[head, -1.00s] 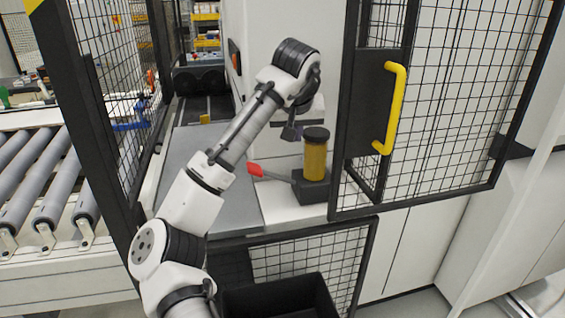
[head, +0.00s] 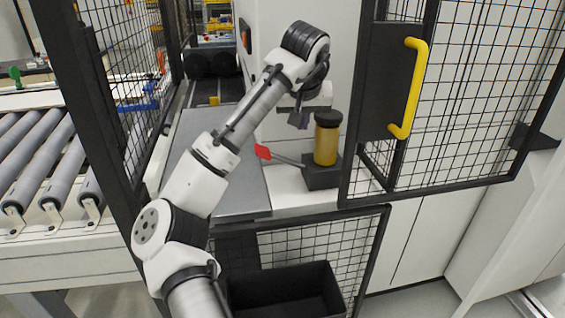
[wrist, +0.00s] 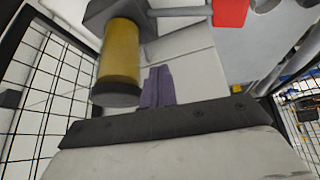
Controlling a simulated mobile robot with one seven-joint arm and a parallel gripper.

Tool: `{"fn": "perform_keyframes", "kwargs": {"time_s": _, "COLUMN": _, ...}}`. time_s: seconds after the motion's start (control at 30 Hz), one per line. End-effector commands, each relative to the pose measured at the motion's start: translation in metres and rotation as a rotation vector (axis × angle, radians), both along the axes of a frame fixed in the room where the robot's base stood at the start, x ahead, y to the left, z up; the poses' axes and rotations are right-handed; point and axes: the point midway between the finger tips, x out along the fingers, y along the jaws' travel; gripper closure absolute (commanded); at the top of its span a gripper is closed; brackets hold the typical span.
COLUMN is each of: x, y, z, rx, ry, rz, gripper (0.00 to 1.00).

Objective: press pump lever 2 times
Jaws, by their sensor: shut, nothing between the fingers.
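The pump has a dark base (head: 321,177), an amber cylinder (head: 326,145) with a black cap, and a lever with a red tip (head: 263,152) that sticks out to the left and tilts up at its end. In the wrist view, the amber cylinder (wrist: 119,55) is at upper left and the red lever tip (wrist: 230,12) is at the top. My gripper (head: 299,119) is shut and empty. It hangs above and to the right of the red tip, just left of the black cap, apart from the lever. Its closed fingers (wrist: 157,88) show in the wrist view.
A mesh door with a yellow handle (head: 412,88) stands open on the right. A mesh panel (head: 125,85) is at left, beside a roller conveyor (head: 45,170). A grey flat surface (head: 225,185) lies left of the pump. A black bin (head: 285,292) is below.

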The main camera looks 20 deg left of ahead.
Motion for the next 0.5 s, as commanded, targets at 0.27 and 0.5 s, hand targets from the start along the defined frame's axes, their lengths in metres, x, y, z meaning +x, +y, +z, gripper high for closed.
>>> {"fn": "perform_keyframes", "kwargs": {"time_s": 0.27, "x": -0.011, "y": 0.016, "z": -0.041, "rx": 0.0, "ry": 0.0, "rz": 0.0, "gripper": 1.0}}
{"fn": "perform_keyframes", "kwargs": {"time_s": 0.5, "x": -0.016, "y": 0.024, "z": -0.055, "rx": 0.0, "ry": 0.001, "rz": 0.0, "gripper": 1.0}}
